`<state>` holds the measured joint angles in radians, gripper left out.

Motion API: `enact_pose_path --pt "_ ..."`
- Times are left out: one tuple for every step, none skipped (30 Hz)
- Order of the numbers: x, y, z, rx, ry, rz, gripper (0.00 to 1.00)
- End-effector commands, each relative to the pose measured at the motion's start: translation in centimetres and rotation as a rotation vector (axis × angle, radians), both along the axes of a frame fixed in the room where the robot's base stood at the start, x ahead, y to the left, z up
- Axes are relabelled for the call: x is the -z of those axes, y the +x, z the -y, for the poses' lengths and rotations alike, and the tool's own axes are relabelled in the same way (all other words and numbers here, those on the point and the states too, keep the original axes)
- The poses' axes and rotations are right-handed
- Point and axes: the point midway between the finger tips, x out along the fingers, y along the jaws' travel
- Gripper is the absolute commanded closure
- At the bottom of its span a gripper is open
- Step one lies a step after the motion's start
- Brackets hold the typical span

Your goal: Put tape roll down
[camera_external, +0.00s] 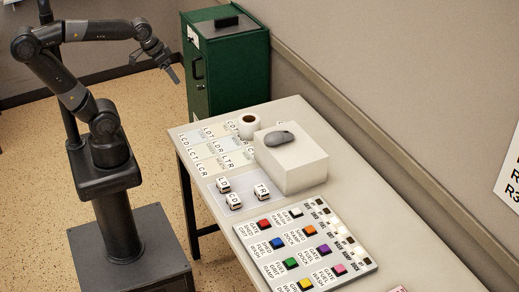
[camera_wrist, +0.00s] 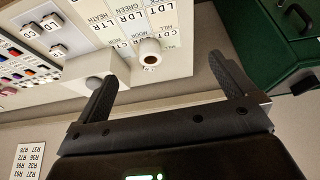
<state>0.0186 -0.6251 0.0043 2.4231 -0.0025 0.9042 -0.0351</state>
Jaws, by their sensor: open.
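My gripper (camera_external: 175,75) is raised in the air off the table's far left side, near the green cabinet, well apart from the roll. In the wrist view my gripper (camera_wrist: 168,88) has its two black fingers wide apart with nothing between them.
Lettered blocks (camera_external: 235,200) and a panel of coloured buttons (camera_external: 300,245) lie nearer. A green cabinet (camera_external: 235,70) stands behind the table (camera_external: 405,240). A wall runs along the right.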

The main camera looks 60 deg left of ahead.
Motion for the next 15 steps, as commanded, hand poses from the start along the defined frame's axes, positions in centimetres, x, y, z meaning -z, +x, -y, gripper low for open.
enact_pose_path --pt "0.1 -1.0 -0.2 0.004 0.006 0.018 0.0" --pt "0.1 -1.5 -0.2 0.007 0.008 0.025 0.0" --pt "0.2 -2.0 -0.3 0.009 0.012 0.034 0.0" --pt "0.3 -2.3 -0.3 0.011 0.014 0.039 0.0" --pt "0.4 -2.6 -0.3 0.012 0.016 0.043 0.0" --pt "0.4 -2.9 -0.4 0.014 0.018 0.048 0.0" --pt "0.5 -3.0 -0.4 0.015 0.018 0.05 0.0" --pt "0.5 -3.1 -0.4 0.016 0.02 0.052 0.0" --pt "0.6 -3.2 -0.4 0.017 0.021 0.053 0.0" --pt "0.6 -3.3 -0.4 0.017 0.021 0.053 0.0" --pt "0.6 -3.3 -0.4 0.017 0.021 0.053 0.0" --pt "0.6 -3.3 -0.4 0.017 0.021 0.053 0.0" --pt "0.6 -3.3 -0.4 0.017 0.021 0.053 0.0" --pt "0.6 -3.2 -0.4 0.017 0.021 0.053 0.0" --pt "0.6 -3.2 -0.4 0.017 0.021 0.053 0.0"
